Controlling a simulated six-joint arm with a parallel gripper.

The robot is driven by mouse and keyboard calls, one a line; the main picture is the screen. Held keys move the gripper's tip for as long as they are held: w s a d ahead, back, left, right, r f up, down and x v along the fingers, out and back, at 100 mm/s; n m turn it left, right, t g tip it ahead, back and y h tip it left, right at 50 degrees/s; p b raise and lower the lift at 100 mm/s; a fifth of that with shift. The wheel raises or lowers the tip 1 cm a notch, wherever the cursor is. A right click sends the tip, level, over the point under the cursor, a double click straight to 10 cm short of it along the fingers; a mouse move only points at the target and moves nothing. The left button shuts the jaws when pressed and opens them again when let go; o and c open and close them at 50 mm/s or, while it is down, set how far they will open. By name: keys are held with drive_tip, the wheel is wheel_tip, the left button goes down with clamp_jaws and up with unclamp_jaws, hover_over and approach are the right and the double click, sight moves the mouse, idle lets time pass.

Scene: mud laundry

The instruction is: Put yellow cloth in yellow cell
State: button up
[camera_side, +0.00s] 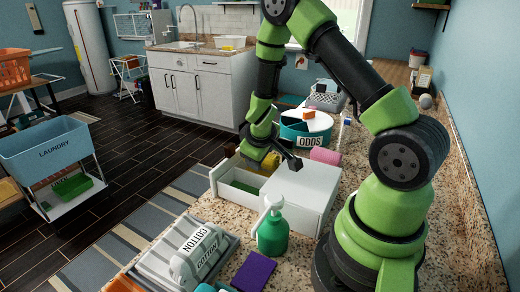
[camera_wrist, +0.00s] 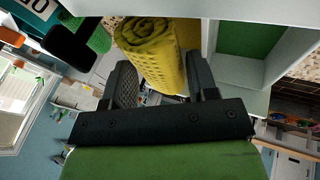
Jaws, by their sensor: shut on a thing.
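In the wrist view the rolled yellow cloth (camera_wrist: 150,48) lies between the two dark fingers of my gripper (camera_wrist: 163,78), which is shut on it. In the side view my gripper (camera_side: 280,158) is over the back part of the white divided box (camera_side: 303,187). A green-floored cell (camera_side: 244,187) shows at its front left. In the wrist view the green cell (camera_wrist: 252,38) is right of the cloth, behind a white divider. A yellow surface (camera_wrist: 189,34) shows just beside the cloth, probably the yellow cell. My gripper hides much of that area in the side view.
A green spray bottle (camera_side: 272,232) stands close in front of the box. A teal ODDS bin (camera_side: 306,127) and a pink roll (camera_side: 325,156) are behind it.

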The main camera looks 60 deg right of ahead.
drive_tip(key=o, duration=1)
drive_tip(key=shift+a, duration=0.1)
drive_tip(key=v, duration=0.9)
drive_tip(key=shift+r, duration=0.4)
